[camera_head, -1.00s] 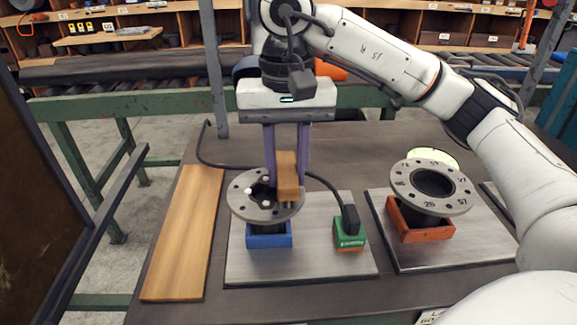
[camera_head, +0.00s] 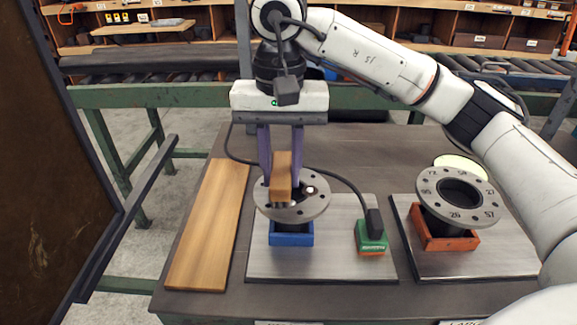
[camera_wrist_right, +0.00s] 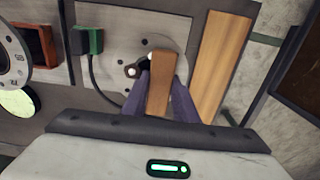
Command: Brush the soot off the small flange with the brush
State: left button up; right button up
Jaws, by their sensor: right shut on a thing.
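The flange (camera_head: 318,203) on the blue block (camera_head: 291,239) is a grey disc with bolt holes. It looks slightly smaller than the other one. My right gripper (camera_head: 282,180) is shut on the wooden brush (camera_head: 281,172), which stands upright over the left part of this disc. The brush's lower end is at the disc's face; I cannot tell whether it touches. In the right wrist view the brush (camera_wrist_right: 159,85) is between the purple fingers, above the flange (camera_wrist_right: 118,72). The brush hides part of the disc and its bore, and no soot can be made out clearly. My left gripper is out of view.
A second flange (camera_head: 434,187) with numbers stands on an orange block (camera_head: 432,237) at the right. A green block (camera_head: 371,240) with a black cable is right of the blue block. A wooden board (camera_head: 210,230) lies at the left. A dark panel (camera_head: 50,150) stands at far left.

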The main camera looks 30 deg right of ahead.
jog(key=shift+w+a, duration=0.35)
jog(key=shift+a, duration=0.2)
jog(key=shift+w+a, duration=0.3)
jog(key=shift+a, duration=0.25)
jog(key=shift+s+d+b, duration=0.15)
jog(key=shift+s+d, duration=0.25)
jog(key=shift+d, duration=0.3)
jog(key=shift+s+d+b, duration=0.2)
jog(key=shift+s+d, duration=0.2)
jog(key=shift+d, duration=0.3)
jog(key=shift+s+d+b, duration=0.15)
jog(key=shift+s+d, duration=0.25)
jog(key=shift+d, duration=0.3)
jog(key=shift+s+d, duration=0.55)
jog(key=shift+d, duration=0.25)
jog(key=shift+s+d, duration=0.55)
jog(key=shift+d, duration=0.25)
